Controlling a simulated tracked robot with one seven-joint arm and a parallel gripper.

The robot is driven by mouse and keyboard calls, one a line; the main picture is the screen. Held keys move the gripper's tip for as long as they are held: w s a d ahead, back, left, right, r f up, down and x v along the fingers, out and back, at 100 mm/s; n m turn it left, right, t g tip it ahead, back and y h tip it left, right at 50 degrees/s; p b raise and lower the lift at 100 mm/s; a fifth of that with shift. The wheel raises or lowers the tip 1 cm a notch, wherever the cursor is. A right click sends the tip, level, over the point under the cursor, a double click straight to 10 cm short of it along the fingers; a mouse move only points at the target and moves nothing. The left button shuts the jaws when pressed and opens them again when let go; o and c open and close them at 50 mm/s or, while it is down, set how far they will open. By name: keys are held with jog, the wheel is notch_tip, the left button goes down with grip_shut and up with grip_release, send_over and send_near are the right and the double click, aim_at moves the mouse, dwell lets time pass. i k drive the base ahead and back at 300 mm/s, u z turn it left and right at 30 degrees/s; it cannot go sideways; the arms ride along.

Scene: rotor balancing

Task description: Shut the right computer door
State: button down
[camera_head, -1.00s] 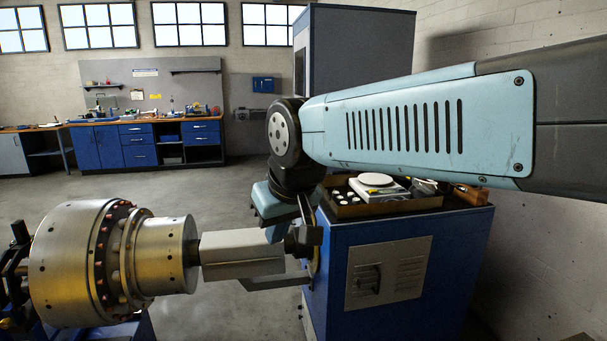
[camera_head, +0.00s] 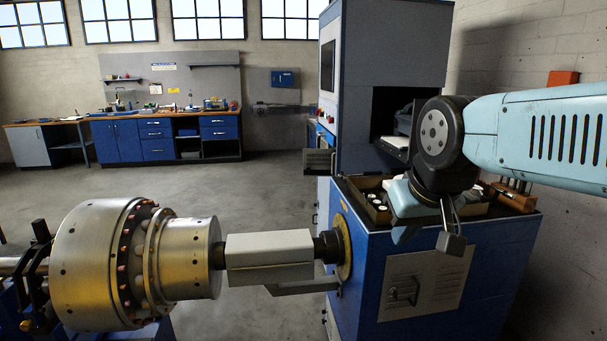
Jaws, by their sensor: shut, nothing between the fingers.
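A tall grey-blue computer cabinet (camera_head: 388,45) stands behind the blue machine stand. Its near side has a dark opening (camera_head: 392,108) with a pale device inside, partly hidden by my arm. A small grey panel with a dark handle (camera_head: 318,162) sticks out at the cabinet's left; I cannot tell whether it is a computer door. A grey vented door with a handle (camera_head: 428,287) lies flat in the front of the blue stand and looks closed. My gripper (camera_head: 450,241) is shut and empty, pointing down in front of the tray, above the vented door.
A metal rotor (camera_head: 110,265) on a shaft fills the lower left, joined to the stand by a grey drive housing (camera_head: 268,256). A tray (camera_head: 512,199) with small parts tops the blue stand (camera_head: 500,255). A workbench (camera_head: 125,142) stands far back. The floor between is clear.

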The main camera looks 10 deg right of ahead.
aim_at(316, 162)
jog(key=z, duration=0.1)
jog(key=i, duration=1)
jog(key=u, duration=0.1)
